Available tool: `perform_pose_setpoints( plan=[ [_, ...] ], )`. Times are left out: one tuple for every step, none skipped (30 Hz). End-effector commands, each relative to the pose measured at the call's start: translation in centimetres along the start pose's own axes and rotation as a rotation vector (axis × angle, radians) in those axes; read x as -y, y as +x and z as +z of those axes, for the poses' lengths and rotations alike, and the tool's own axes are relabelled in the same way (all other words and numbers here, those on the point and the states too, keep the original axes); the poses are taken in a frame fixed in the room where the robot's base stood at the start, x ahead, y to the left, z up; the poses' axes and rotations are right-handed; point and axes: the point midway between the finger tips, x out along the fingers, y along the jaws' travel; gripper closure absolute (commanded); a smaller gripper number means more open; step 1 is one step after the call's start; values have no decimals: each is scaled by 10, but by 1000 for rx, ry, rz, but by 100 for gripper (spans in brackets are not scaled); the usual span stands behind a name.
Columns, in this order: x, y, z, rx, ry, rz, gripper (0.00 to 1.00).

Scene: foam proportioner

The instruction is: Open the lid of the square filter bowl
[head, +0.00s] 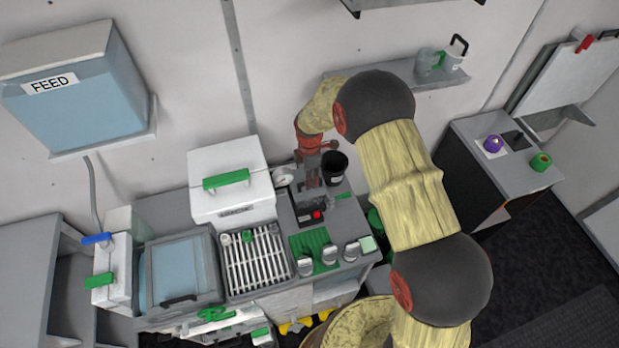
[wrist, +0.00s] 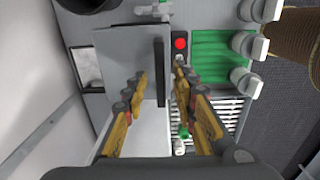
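In the wrist view, a square grey lid (wrist: 125,68) with a long black bar handle (wrist: 160,60) lies ahead of my gripper; I take it for the filter bowl's lid. It looks shut. My gripper (wrist: 160,78) is open, with one finger to each side of the bar and a gap on both sides. I see no contact; how far the fingertips are from the bar is hard to tell. In the head view my gripper (head: 313,172) points down over the rear of the console and hides most of the lid.
A white box with a green handle (head: 226,180) stands close to the left of my gripper. A red button (head: 316,215), a green mat (head: 318,242), several knobs and a white grille (head: 256,262) are in front. A black cup (head: 335,166) stands to the right.

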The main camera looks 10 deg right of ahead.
Motion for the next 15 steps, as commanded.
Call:
perform_pose_setpoints(
  plan=[
    [0, 0, 0, 0, 0, 0, 76],
    [0, 0, 0, 0, 0, 0, 78],
    [0, 0, 0, 0, 0, 0, 80],
    [0, 0, 0, 0, 0, 0, 82],
    [0, 0, 0, 0, 0, 0, 83],
    [0, 0, 0, 0, 0, 0, 86],
    [0, 0, 0, 0, 0, 0, 87],
    [0, 0, 0, 0, 0, 0, 89],
    [0, 0, 0, 0, 0, 0, 91],
    [0, 0, 0, 0, 0, 0, 93],
    [0, 0, 0, 0, 0, 0, 95],
    [0, 0, 0, 0, 0, 0, 97],
    [0, 0, 0, 0, 0, 0, 99],
    [0, 0, 0, 0, 0, 0, 100],
    [0, 0, 0, 0, 0, 0, 100]
  ],
)
